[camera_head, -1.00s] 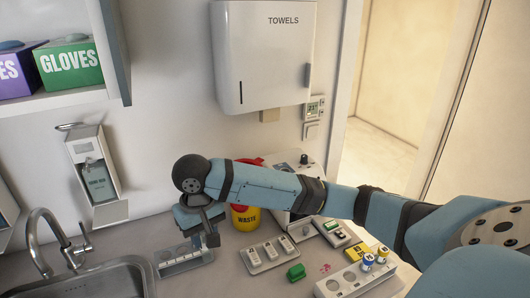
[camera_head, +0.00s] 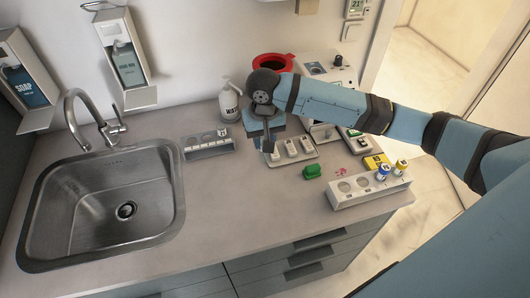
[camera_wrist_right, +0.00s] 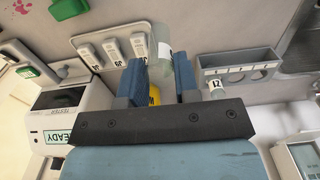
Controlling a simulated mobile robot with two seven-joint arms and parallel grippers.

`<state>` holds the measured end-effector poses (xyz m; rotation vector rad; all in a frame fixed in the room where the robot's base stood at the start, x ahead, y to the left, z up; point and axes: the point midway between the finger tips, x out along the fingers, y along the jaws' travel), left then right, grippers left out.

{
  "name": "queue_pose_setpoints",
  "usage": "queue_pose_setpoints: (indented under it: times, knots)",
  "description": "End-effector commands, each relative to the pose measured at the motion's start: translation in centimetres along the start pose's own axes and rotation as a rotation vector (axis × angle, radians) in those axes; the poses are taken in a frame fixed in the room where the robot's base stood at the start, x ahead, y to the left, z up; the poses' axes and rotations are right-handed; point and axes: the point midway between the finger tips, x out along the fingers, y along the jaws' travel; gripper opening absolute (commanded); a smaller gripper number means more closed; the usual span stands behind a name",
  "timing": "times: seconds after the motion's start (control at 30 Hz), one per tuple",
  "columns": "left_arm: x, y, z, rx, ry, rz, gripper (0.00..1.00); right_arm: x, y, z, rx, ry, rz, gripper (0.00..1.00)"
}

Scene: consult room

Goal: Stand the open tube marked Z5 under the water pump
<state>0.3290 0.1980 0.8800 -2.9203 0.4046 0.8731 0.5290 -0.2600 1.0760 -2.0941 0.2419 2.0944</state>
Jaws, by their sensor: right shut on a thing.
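My right gripper (camera_head: 268,150) is above the worktop, at the near left end of the tray of white cassettes. In the right wrist view its blue fingers (camera_wrist_right: 158,82) are shut on a clear greenish tube (camera_wrist_right: 160,38) with a white label. I cannot read the label's mark. The white water pump bottle (camera_head: 229,104) stands on the worktop near the wall, left of and behind the gripper. The space under its spout holds no tube that I can see. My left gripper is not in view.
A grey rack (camera_head: 207,150) holds a small tube marked Z1 (camera_wrist_right: 217,88). The cassette tray (camera_head: 300,157), a green block (camera_head: 312,172) and a white rack with capped vials (camera_head: 350,197) lie to the right. The sink (camera_head: 90,215) is at left. The worktop front is clear.

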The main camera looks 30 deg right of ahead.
Motion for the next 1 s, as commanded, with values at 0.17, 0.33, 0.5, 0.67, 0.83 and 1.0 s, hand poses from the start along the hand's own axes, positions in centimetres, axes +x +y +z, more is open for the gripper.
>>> queue_pose_setpoints:
  times: [0.17, 0.33, 0.5, 0.67, 0.83, 1.0]
  knots:
    - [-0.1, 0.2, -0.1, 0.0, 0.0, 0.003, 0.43, 2.3, 0.0, 0.0, 0.001, 0.0, 0.0, 0.07]
    - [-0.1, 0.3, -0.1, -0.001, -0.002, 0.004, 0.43, 3.5, 0.0, 0.0, 0.0, -0.001, 0.001, 0.07]
    - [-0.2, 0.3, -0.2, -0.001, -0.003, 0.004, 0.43, 6.0, 0.1, 0.1, 0.0, -0.002, 0.001, 0.07]
    - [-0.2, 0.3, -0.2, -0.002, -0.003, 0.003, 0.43, 6.8, 0.1, 0.0, 0.0, 0.002, 0.0, 0.07]
    - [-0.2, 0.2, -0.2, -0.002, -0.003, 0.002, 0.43, 6.8, 0.0, 0.0, 0.0, 0.001, 0.0, 0.07]
    - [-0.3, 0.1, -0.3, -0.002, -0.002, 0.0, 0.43, 7.1, 0.0, 0.0, 0.0, 0.001, 0.0, 0.41]
